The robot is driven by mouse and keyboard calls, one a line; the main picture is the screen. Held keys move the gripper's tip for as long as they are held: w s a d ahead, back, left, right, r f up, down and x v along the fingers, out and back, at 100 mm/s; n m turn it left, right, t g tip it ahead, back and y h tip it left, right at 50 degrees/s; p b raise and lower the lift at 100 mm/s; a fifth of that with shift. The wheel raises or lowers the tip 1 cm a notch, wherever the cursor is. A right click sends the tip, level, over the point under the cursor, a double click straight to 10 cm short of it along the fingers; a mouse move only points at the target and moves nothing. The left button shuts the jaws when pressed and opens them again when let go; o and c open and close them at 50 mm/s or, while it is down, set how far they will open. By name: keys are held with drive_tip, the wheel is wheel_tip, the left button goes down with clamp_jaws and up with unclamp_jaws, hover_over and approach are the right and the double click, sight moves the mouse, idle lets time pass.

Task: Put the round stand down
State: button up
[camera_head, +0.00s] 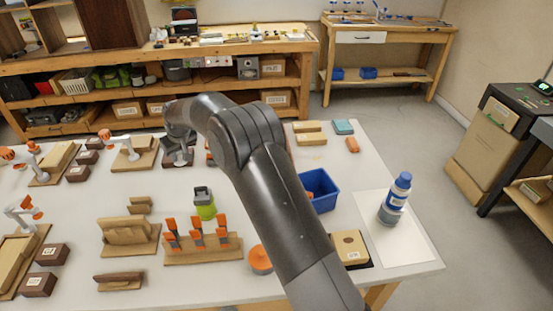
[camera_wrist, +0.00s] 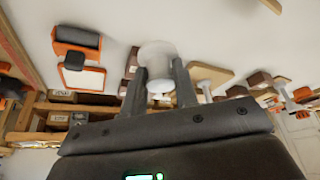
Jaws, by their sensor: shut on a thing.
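In the wrist view my gripper (camera_wrist: 160,76) has its two dark fingers closed on a white round stand (camera_wrist: 157,54). The stand's pale rounded end shows beyond the fingertips, and a narrower white part shows between the fingers. Whether the stand touches a surface cannot be told. In the head view my arm reaches away over the white table (camera_head: 318,235) and bends down at the far left side. My fingers and the stand cannot be made out clearly there.
Wooden blocks and orange clamps crowd the table's left side. A white sheet (camera_head: 410,240) at right has bare room.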

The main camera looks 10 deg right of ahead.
drive_tip(key=w+d+m+t+h, duration=0.1)
drive_tip(key=w+d+m, duration=0.2)
drive_tip(key=d, duration=1.6)
drive_tip(key=w+d+m+h, duration=0.1)
drive_tip(key=w+d+m, duration=0.2)
drive_tip(key=d, duration=1.6)
drive_tip(key=s+d+m+h, duration=0.1)
drive_tip(key=s+d+m, duration=0.35)
drive_tip(key=d, duration=1.15)
drive_tip(key=s+d+m+h, duration=0.1)
drive_tip(key=s+d, duration=0.7)
drive_tip(key=d, duration=0.7)
drive_tip(key=f, duration=0.6)
drive_tip(key=shift+s+d+f, duration=0.15)
drive_tip(key=shift+d+f, duration=0.2)
drive_tip(key=shift+d, duration=0.05)
drive_tip(key=shift+f, duration=2.05)
